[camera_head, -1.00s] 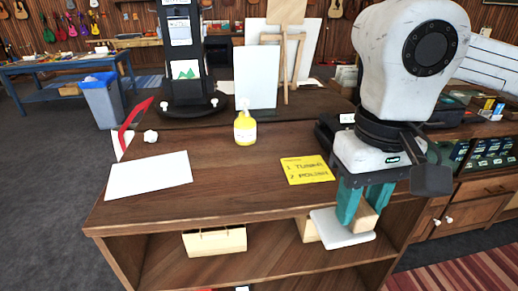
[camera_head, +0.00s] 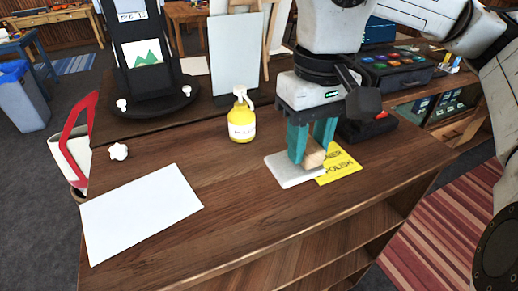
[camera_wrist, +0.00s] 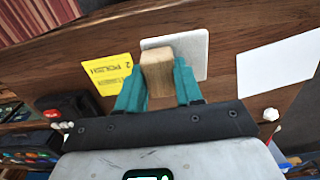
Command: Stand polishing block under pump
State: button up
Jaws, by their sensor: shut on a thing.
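The polishing block has a wooden grip (camera_head: 314,157) on a flat pale grey pad (camera_head: 288,172). My gripper (camera_head: 308,152) is shut on the wooden grip, its teal fingers on either side. In the wrist view the grip (camera_wrist: 157,75) sits between the fingers, with the pad (camera_wrist: 190,48) beyond. The pad is face down and roughly level over the counter, overlapping a yellow note; I cannot tell whether it touches. The pump is a yellow bottle (camera_head: 242,122) with a white top, upright on the counter, left of and behind the block. I do not see it in the wrist view.
The yellow note (camera_head: 343,169) lies partly beneath the block. A white sheet (camera_head: 140,212) lies at the counter's front left, near a small white knob-like thing (camera_head: 119,152). A white panel (camera_head: 236,55) stands behind the pump. The wooden counter (camera_head: 235,190) is bare in front of the pump.

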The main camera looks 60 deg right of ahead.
jog(key=w+d+f+p, duration=0.1)
jog(key=w+f, duration=0.1)
jog(key=w, duration=0.1)
jog(key=w+d+f+p, duration=0.1)
jog(key=w+f, duration=0.2)
jog(key=w, duration=0.1)
jog(key=w+d+f+p, duration=0.1)
jog(key=w+f, duration=0.2)
jog(key=shift+w+d, duration=0.15)
jog(key=shift+d, duration=0.2)
notch_tip(320, 180, down, 3)
jog(key=shift+w+d+f+p, duration=0.1)
jog(key=shift+w+f+p, duration=0.05)
jog(key=shift+p, duration=0.3)
jog(key=shift+f, duration=0.25)
jog(key=shift+f+b, duration=0.2)
jog(key=shift+b, duration=0.15)
jog(key=o, duration=1)
jog(key=shift+r, duration=0.1)
jog(key=shift+o, duration=0.2)
jog(key=shift+r+p, duration=0.15)
jog(key=shift+p, duration=0.15)
